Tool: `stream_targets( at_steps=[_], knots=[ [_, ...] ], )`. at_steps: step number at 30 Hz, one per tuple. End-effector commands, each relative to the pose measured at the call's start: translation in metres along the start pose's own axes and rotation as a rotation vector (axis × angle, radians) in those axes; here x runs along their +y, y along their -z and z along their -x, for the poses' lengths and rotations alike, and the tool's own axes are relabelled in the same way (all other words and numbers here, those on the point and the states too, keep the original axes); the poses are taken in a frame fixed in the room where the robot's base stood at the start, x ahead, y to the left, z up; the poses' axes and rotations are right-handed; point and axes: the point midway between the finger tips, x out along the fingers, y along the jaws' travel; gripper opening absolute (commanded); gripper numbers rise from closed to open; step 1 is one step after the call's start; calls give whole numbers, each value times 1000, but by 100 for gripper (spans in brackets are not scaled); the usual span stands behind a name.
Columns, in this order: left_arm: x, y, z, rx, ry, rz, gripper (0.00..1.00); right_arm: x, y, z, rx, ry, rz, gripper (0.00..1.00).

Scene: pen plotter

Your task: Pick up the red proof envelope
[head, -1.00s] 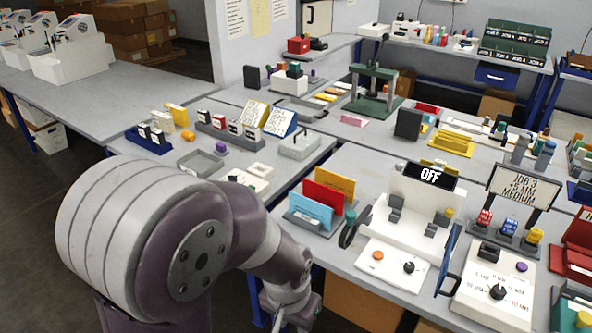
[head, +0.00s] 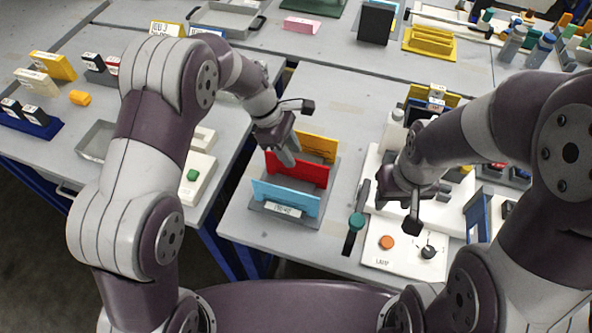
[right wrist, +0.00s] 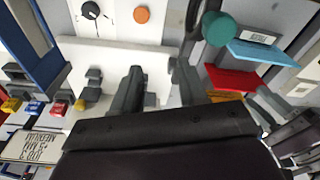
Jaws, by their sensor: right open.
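The red envelope (head: 305,175) stands upright in a grey rack (head: 258,207), between a light blue envelope (head: 287,197) and a yellow one (head: 318,147). My left gripper (head: 287,155) points down at the top edge of the red envelope, near its left end; I cannot tell whether its fingers are closed on it. My right gripper (head: 412,212) is open and empty above the white plotter, to the right of the rack. The right wrist view also shows the red envelope (right wrist: 230,78), the blue envelope (right wrist: 265,52) and my right gripper's spread fingers (right wrist: 160,82).
A teal-knobbed tool (head: 355,222) lies just right of the rack. The white plotter base (head: 381,262) has an orange button (head: 386,242) and a dark knob (head: 428,252). A panel with a green button (head: 192,174) is on the left table, across a gap.

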Motion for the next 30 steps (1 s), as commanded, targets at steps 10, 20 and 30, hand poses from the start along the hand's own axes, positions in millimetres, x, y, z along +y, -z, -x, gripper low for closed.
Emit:
stream_targets(
  at_steps=[10, 20, 30],
  knots=[
    [3, 0, -53, 1, 0, 0, 35, 0, 1, 7, 0, 0, 0, 43],
    [4, 1, -62, 3, -4, -2, 35, 0, 1, 7, 0, 0, 0, 43],
    [4, 2, -65, 3, -4, -2, 35, 0, 1, 7, 0, 0, 0, 43]
  ],
)
